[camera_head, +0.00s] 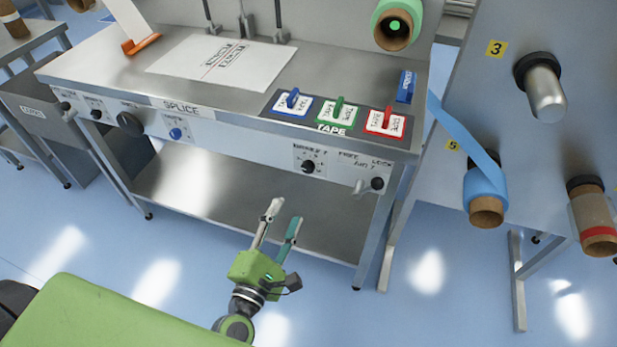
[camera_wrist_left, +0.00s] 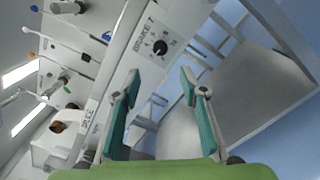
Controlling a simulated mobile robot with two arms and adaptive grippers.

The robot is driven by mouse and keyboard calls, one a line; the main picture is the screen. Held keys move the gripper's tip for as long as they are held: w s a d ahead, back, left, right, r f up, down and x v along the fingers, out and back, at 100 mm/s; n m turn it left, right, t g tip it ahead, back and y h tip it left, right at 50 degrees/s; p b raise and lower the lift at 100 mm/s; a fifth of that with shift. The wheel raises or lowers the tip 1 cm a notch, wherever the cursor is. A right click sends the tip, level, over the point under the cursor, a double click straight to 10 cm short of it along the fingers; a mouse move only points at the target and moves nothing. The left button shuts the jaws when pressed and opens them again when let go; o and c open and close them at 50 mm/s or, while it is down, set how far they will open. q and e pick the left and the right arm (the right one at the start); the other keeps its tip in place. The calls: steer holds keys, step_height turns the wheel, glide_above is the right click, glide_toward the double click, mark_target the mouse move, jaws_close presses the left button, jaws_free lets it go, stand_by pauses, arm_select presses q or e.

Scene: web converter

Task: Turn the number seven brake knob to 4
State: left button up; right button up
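The number seven brake knob (camera_head: 309,166) is a small black dial on a white plate on the front panel of the splice table. It also shows in the left wrist view (camera_wrist_left: 160,47), below the label "BRAKE 7", with small numbers around it. Which number it points to is too small to tell. My left gripper (camera_head: 284,216) is open and empty, below and to the left of the knob in the head view. In the left wrist view its teal-padded fingers (camera_wrist_left: 160,80) stand apart, with the knob beyond their tips and untouched. My right gripper is not in view.
A lever and black knob marked for free and lock (camera_head: 377,184) sit right of the brake dial. Other knobs (camera_head: 130,124) line the panel's left part. Tape holders (camera_head: 338,110) stand on the tabletop above. The roll stand (camera_head: 460,110) is at the right.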

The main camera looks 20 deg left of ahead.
mark_target(307, 170)
arm_select(q)
steer(key=w+p, duration=0.1)
steer(key=w, duration=0.6)
steer(key=w+p, duration=0.1)
steer(key=w, duration=0.5)
steer(key=shift+w+d, duration=0.2)
steer(key=shift+w, duration=0.15)
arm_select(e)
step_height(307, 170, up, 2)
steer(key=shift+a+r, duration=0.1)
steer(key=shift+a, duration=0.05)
arm_select(q)
steer(key=c, duration=1.1)
